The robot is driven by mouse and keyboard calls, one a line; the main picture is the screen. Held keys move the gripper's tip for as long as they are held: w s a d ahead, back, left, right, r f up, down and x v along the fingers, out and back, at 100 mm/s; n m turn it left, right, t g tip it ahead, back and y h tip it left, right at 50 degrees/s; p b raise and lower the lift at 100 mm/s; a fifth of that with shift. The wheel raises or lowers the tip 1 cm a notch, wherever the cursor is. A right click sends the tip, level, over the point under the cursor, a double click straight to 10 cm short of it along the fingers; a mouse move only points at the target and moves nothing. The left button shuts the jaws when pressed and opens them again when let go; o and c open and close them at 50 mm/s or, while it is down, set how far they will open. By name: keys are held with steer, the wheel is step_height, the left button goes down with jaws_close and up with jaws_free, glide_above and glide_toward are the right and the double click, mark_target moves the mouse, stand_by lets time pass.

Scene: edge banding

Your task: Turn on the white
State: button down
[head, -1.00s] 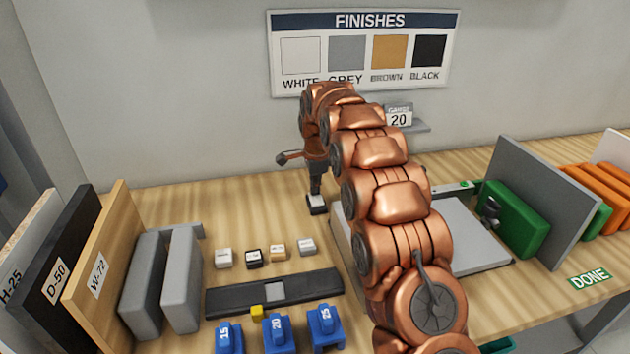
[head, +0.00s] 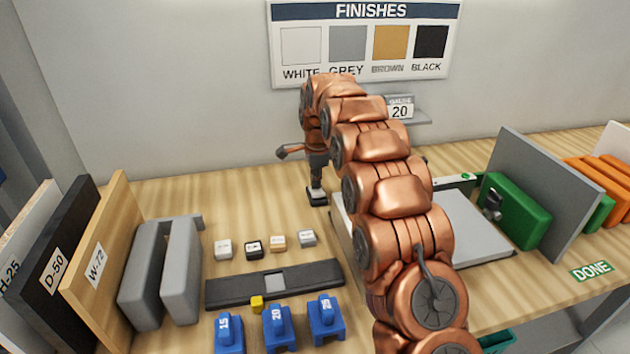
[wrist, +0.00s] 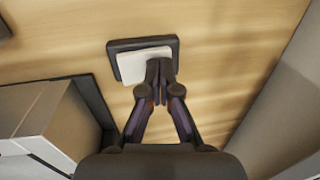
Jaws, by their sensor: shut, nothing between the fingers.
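The white rocker-like plate (wrist: 135,66) sits in a dark square base (wrist: 118,45) on the wooden bench. The base is also visible in the head view (head: 317,200), just left of the flat grey-white panel. My gripper (wrist: 158,72) is shut and empty, pointing down at this switch. In the wrist view its fingertips overlap the right part of the white plate and hide some of it. I cannot tell whether they touch it. In the head view my gripper (head: 316,183) is directly above the base, and its tips are small and partly merged with it.
The flat panel (head: 470,228) lies right of the switch. Small labelled blocks (head: 278,243), a dark strip (head: 235,290) and blue numbered blocks (head: 277,328) lie in front. Upright boards (head: 110,265) stand left. A FINISHES sign (head: 365,42) hangs behind.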

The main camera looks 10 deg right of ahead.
steer(key=shift+s+r, duration=0.25)
steer(key=shift+s, duration=0.15)
steer(key=r, duration=0.2)
steer(key=r+p, duration=0.1)
steer(key=r, duration=0.1)
steer(key=shift+w, duration=0.3)
steer(key=shift+w+r, duration=0.15)
steer(key=shift+r, duration=0.45)
step_height(320, 180, up, 9)
steer(key=w+p, duration=0.1)
steer(key=shift+f, duration=0.15)
stand_by(0.3)
